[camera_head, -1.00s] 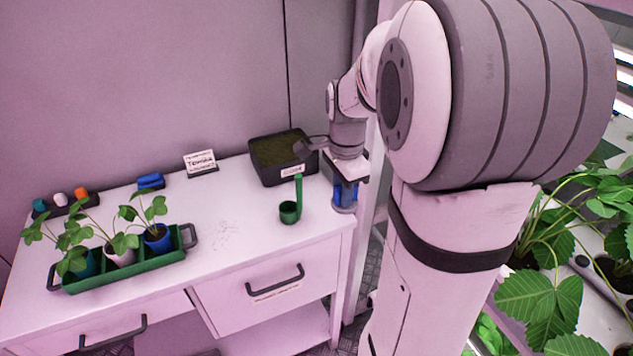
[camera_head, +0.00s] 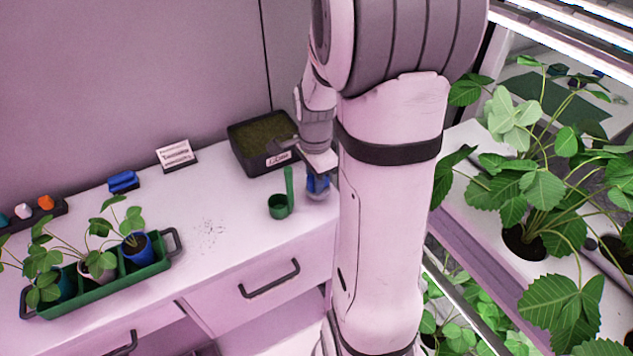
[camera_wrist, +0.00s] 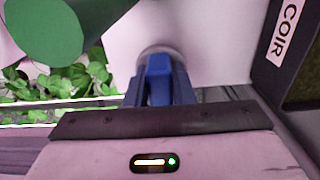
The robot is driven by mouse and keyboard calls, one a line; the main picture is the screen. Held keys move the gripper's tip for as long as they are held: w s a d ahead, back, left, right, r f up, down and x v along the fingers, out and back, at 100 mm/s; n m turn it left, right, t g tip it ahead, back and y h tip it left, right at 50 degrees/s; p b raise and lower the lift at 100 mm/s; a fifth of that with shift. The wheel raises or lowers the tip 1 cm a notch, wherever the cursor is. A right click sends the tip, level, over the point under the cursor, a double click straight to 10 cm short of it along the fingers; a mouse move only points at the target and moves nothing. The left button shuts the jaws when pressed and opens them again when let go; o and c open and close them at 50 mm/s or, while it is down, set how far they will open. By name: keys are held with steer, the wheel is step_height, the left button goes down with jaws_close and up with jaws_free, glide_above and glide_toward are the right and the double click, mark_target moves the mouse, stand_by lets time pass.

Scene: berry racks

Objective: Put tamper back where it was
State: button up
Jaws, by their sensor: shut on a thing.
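The tamper (camera_head: 317,186) has a blue handle and a round pale grey base. My gripper (camera_head: 317,174) is shut on its handle, at the right end of the white table. The tamper is right of the green scoop and in front of the coir tray. In the wrist view the blue handle (camera_wrist: 159,80) sits between the fingers of my gripper (camera_wrist: 160,98), with the grey base partly hidden beyond it. I cannot tell whether the base touches the tabletop.
The green scoop (camera_head: 279,208) stands close left of the tamper, its handle upright. The black coir tray (camera_head: 279,160) is behind. A green planter (camera_head: 107,289) with seedlings, a blue item (camera_head: 123,181) and a sign (camera_head: 176,155) are left. Plant racks stand right.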

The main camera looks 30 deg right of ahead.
steer(key=shift+f, duration=0.95)
steer(key=shift+f, duration=0.2)
steer(key=o, duration=0.9)
steer(key=shift+r, duration=0.15)
step_height(320, 180, up, 12)
steer(key=shift+r, duration=0.1)
